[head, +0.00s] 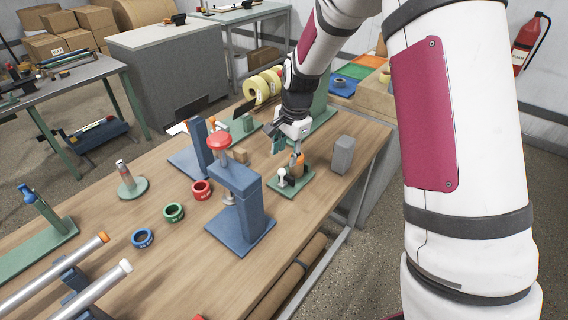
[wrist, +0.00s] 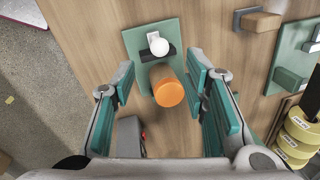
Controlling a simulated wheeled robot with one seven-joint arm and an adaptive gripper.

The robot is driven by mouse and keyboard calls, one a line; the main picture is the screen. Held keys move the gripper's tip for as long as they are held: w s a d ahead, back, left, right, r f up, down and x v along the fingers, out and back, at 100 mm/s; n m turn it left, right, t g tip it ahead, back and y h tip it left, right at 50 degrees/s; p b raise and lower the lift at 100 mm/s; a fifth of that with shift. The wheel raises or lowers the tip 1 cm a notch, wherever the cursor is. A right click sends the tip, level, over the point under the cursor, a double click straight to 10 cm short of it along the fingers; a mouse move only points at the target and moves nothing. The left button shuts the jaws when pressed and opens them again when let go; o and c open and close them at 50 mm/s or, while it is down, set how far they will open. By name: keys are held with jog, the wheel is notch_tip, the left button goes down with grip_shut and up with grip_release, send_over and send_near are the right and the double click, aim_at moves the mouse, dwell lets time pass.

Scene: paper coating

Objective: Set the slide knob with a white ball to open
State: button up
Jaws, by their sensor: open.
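The slide knob with a white ball (wrist: 158,44) sits on a green base plate (wrist: 133,45) on the wooden table. In the head view the white ball (head: 282,172) shows on the left part of the plate. An orange-topped cylinder (wrist: 168,88) stands by the plate's near edge in the wrist view, beside the knob. My gripper (wrist: 167,82) is open, with its teal fingers on either side of the orange cylinder. I cannot tell whether they touch it. In the head view my gripper (head: 288,148) is above the plate, partly hiding the cylinder (head: 297,165).
A grey block (head: 343,155) stands right of the plate. A blue press with a red knob (head: 240,205) stands to the left. Red (head: 202,190), green (head: 174,212) and blue (head: 142,238) rings lie farther left. Yellow rolls (head: 262,88) are at the back.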

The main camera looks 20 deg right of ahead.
jog(key=shift+s+d+r, duration=0.1)
jog(key=shift+s+r, duration=0.05)
jog(key=shift+r, duration=0.65)
jog(key=shift+s+r, duration=0.15)
jog(key=shift+r, duration=0.6)
jog(key=s+r+n+t, duration=0.2)
jog(key=s+r+n, duration=0.4)
jog(key=s+r, duration=0.8)
jog(key=s+r+n, duration=0.2)
jog(key=s+n, duration=0.1)
jog(key=s, duration=0.5)
jog(key=s+r+n+t+h, duration=0.1)
jog(key=s+r+n, duration=0.2)
jog(key=s, duration=0.6)
jog(key=shift+s+d+n, duration=0.2)
jog(key=shift+d+n, duration=0.15)
jog(key=shift+n, duration=0.15)
